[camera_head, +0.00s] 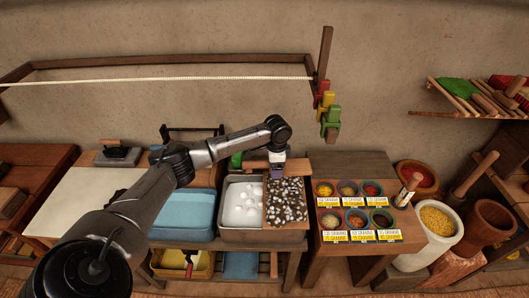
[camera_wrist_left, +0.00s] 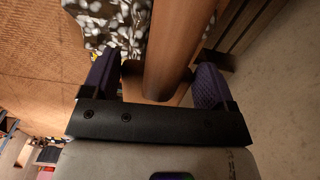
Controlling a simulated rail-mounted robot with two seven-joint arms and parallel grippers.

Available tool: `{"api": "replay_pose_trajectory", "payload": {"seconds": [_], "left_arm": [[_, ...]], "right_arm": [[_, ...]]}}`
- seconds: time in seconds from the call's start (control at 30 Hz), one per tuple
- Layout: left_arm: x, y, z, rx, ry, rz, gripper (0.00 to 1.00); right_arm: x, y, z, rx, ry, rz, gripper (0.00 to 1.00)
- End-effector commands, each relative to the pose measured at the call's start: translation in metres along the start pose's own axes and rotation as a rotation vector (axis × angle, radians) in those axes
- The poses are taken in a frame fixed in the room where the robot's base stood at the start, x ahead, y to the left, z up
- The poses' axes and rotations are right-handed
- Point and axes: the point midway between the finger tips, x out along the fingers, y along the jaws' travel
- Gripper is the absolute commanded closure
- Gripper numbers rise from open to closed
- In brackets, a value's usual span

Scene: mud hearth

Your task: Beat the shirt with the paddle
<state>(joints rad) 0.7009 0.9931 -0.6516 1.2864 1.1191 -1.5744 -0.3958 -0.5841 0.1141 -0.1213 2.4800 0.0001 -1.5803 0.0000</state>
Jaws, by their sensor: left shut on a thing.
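The black-and-white patterned shirt (camera_head: 286,201) lies bunched on a wooden board in the middle of the bench. It also shows at the top of the left wrist view (camera_wrist_left: 112,18). My left gripper (camera_head: 277,172) is at the far edge of the shirt. It is shut on the paddle's brown wooden handle, and the paddle (camera_wrist_left: 170,45) runs between the fingers in the left wrist view. My gripper hides part of the paddle in the head view. Whether the paddle touches the shirt I cannot tell. My right gripper is not in view.
A basin with white suds (camera_head: 242,218) and a blue water basin (camera_head: 183,228) stand left of the shirt. Bowls of coloured powder (camera_head: 347,188) sit on the right table. A cord (camera_head: 150,79) with a wooden post and coloured pegs (camera_head: 331,115) hangs behind.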

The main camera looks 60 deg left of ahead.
Motion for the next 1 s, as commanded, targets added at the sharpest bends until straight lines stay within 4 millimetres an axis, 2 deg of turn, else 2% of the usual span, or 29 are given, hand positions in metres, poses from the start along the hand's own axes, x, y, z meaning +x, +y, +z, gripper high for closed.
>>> {"api": "replay_pose_trajectory", "payload": {"seconds": [0.1,0.3,1.0], "left_arm": [[-0.001,-0.019,0.022,0.033,0.000,0.000,0.39],[0.002,-0.032,0.037,0.065,0.002,0.000,0.39],[0.032,-0.033,0.038,0.069,0.002,-0.001,0.39]], "right_arm": [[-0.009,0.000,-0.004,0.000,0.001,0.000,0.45],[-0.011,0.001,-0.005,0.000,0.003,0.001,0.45],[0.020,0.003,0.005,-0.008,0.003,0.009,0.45]]}}
